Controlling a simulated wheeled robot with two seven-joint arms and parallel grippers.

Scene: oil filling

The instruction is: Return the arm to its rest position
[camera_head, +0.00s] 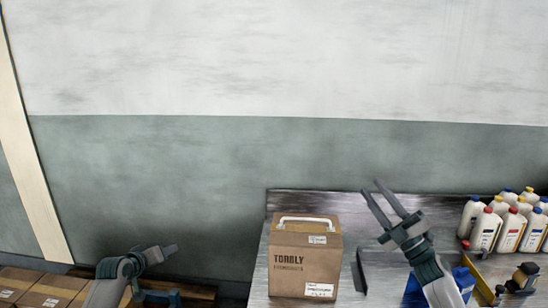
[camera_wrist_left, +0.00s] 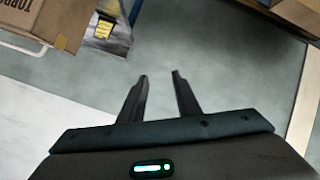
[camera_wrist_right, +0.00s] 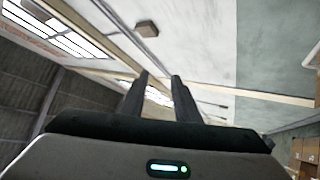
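My left gripper (camera_head: 172,248) is at the lower left in the head view, its fingers pointing right, left of the workbench. Its fingers (camera_wrist_left: 160,76) stand apart with nothing between them in the left wrist view. My right gripper (camera_head: 369,187) is raised over the workbench, its fingers pointing up and left, right of the cardboard box. Its fingers (camera_wrist_right: 160,76) are also apart and empty in the right wrist view, which looks up toward the ceiling. Neither gripper holds anything.
A cardboard box (camera_head: 305,262) with a white handle stands on the metal workbench (camera_head: 345,222). Several capped bottles (camera_head: 510,231) stand at the right. A blue object (camera_head: 463,279) and a yellow-black object (camera_head: 523,279) are near them. More cartons (camera_head: 43,288) are at lower left.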

